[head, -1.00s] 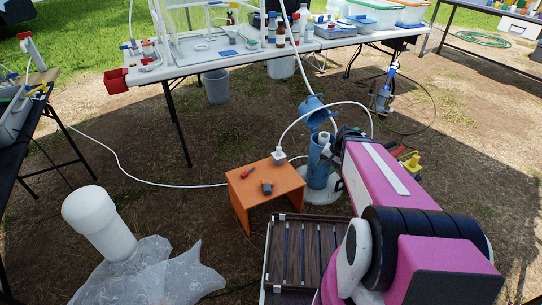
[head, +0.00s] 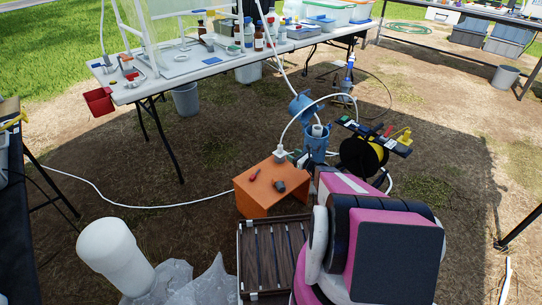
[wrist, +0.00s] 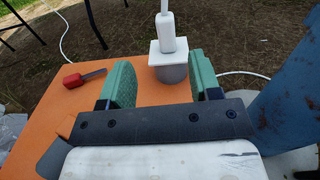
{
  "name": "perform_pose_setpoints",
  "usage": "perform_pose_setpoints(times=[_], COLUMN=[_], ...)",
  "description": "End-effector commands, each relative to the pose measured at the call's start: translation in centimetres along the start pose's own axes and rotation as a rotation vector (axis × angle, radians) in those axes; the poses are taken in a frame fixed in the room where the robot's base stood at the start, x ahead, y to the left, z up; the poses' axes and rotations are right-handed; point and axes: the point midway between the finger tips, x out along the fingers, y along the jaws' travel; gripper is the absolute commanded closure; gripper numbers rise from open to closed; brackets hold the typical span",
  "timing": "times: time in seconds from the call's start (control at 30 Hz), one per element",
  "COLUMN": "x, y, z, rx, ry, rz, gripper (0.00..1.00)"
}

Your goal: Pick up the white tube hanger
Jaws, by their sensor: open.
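The white tube hanger (head: 280,153) is at the far edge of the orange stool (head: 256,203), with a white hose arching from it toward the blue well pipe (head: 316,143). In the wrist view the hanger (wrist: 168,50) shows a square white plate, an upright white stem, and a grey rounded part below. My gripper (wrist: 158,66) is open, with its green fingers to either side of the hanger in the picture. The hanger appears beyond the fingertips, and no contact shows. In the head view my arm hides most of the gripper.
A red-handled tool (head: 255,175) and a dark grey object (head: 280,186) lie on the stool. The blue pipe (wrist: 285,95) stands close on the right in the wrist view. A cable reel (head: 362,155) stands behind my arm. A slatted crate (head: 265,255) is in front of the stool.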

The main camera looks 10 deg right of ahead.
Motion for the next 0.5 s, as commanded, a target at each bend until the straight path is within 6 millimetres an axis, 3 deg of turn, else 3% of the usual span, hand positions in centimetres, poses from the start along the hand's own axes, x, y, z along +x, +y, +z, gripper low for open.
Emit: perform_pose_setpoints(times=[0.17,0.5], x=[0.5,5.0], y=[-0.8,-0.9], z=[-0.5,-0.3], rx=[0.038,0.034], ry=[-0.018,-0.018], rz=[-0.029,-0.026], gripper=[0.43,0.43])
